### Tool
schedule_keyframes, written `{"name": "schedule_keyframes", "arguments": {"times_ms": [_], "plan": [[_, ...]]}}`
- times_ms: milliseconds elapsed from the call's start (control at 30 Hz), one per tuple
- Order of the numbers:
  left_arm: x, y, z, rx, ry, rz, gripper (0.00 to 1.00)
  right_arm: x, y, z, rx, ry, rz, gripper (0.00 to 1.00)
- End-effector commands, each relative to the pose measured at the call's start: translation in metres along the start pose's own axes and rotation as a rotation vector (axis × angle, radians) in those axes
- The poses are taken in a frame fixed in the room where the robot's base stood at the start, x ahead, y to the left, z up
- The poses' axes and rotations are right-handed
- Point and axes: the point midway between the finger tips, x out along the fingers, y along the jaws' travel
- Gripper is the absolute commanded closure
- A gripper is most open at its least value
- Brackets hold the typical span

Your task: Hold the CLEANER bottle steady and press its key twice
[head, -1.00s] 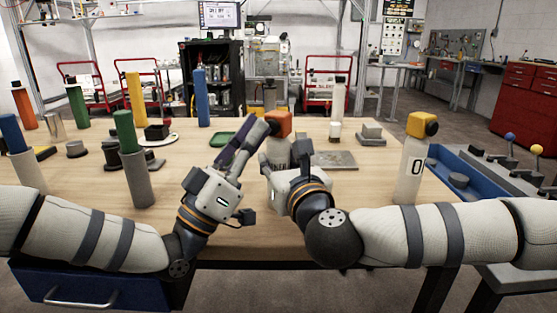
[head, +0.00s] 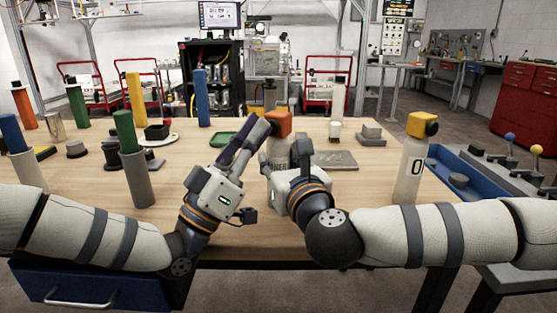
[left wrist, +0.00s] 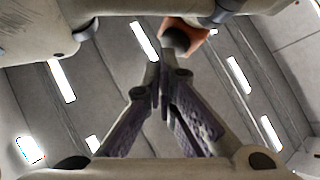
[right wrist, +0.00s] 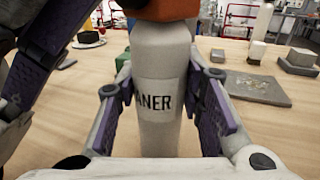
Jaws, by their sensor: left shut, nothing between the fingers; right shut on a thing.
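The CLEANER bottle (head: 278,153) stands upright on the table, with a white body and an orange cap (head: 281,123). In the right wrist view the letters "ANER" show on its label (right wrist: 154,102). My right gripper (right wrist: 163,80) is shut around the bottle's body, one finger on each side. My left gripper (head: 266,123) is shut and empty, its fingertips at the left side of the cap. In the left wrist view the dark round key (left wrist: 177,41) on the cap is just beyond the closed fingertips (left wrist: 160,70). I cannot tell whether they touch.
A second white bottle with a yellow cap (head: 421,125) stands at the right, beside a blue tray (head: 478,185). A grey plate (head: 334,160) lies right of the held bottle. A grey and green cylinder (head: 139,175) stands left of my left gripper.

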Motion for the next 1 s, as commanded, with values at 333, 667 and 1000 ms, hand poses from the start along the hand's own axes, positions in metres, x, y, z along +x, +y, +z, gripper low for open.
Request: {"name": "schedule_keyframes", "arguments": {"times_ms": [333,667,1000], "plan": [[0.003,-0.003,0.003,-0.001,0.000,-0.001,1.00,0.000,0.000,0.000,0.000,0.001,0.000,1.00],[-0.003,0.002,-0.002,-0.001,0.000,-0.001,1.00,0.000,0.000,0.000,0.000,0.001,0.001,1.00],[-0.017,0.012,-0.013,-0.002,0.001,-0.001,1.00,0.000,0.000,0.000,0.000,0.001,0.001,1.00]]}}
